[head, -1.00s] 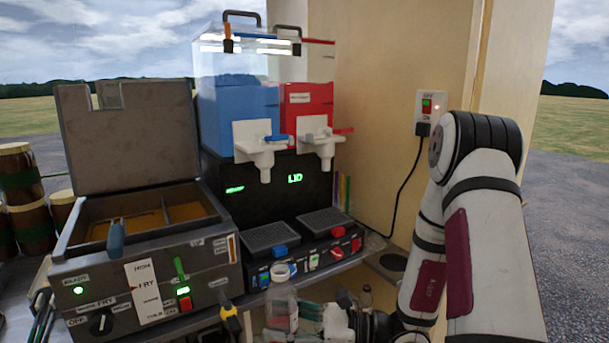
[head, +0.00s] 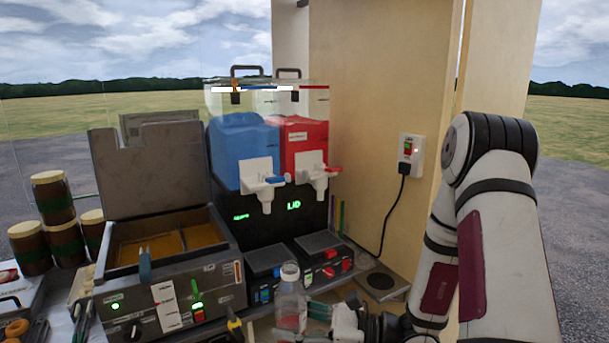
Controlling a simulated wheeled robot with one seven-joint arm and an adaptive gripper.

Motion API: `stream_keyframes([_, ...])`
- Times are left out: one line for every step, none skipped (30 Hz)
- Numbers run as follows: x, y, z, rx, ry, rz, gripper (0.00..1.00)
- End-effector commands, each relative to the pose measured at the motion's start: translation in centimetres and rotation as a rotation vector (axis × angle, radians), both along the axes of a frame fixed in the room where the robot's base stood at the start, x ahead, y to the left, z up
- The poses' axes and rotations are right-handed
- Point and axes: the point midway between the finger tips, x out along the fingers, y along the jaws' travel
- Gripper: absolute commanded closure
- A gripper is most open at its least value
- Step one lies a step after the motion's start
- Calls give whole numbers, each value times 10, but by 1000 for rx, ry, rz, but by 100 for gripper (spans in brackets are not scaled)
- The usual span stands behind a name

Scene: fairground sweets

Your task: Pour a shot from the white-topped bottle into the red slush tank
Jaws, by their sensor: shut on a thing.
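A clear bottle with a white top (head: 290,303) stands upright at the bottom middle of the head view. My gripper (head: 308,314) is shut on it from the right; its fingers are partly hidden and the bottle's base is hard to make out. The red slush tank (head: 306,140) is the right-hand one of two clear tanks on the slush machine, above and behind the bottle. It holds red slush and has a white tap with a red lever. A dark handle (head: 288,72) shows at the top of the tanks. The machine's front shows green "LID" letters.
The blue slush tank (head: 240,150) stands left of the red one. A fryer (head: 165,255) with its lid raised is further left, near stacked brown jars (head: 55,215). A wall with a power switch (head: 411,148) and cable is at the right.

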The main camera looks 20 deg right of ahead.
Motion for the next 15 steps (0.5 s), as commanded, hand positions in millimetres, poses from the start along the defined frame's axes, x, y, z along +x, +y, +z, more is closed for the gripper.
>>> stream_keyframes([-13, 0, 13, 1, -1, 0, 86])
stream_keyframes([-17, 0, 18, 1, -1, 0, 86])
stream_keyframes([-23, 0, 23, 1, -1, 0, 86])
stream_keyframes([-28, 0, 27, 1, -1, 0, 86])
stream_keyframes([-32, 0, 32, 1, -1, 0, 86])
stream_keyframes([-39, 0, 37, 1, -1, 0, 86])
stream_keyframes([-43, 0, 41, 1, -1, 0, 86])
stream_keyframes([-48, 0, 45, 1, -1, 0, 86])
stream_keyframes([-55, 0, 51, 1, -1, 0, 86])
stream_keyframes([-58, 0, 54, 1, -1, 0, 86])
stream_keyframes([-61, 0, 56, 1, -1, 0, 86])
stream_keyframes([-66, 0, 60, 1, -1, 0, 86])
stream_keyframes([-70, 0, 63, 1, -1, 0, 86])
stream_keyframes([-73, 0, 65, 1, -1, 0, 86])
stream_keyframes([-75, 0, 67, 1, -1, 0, 86])
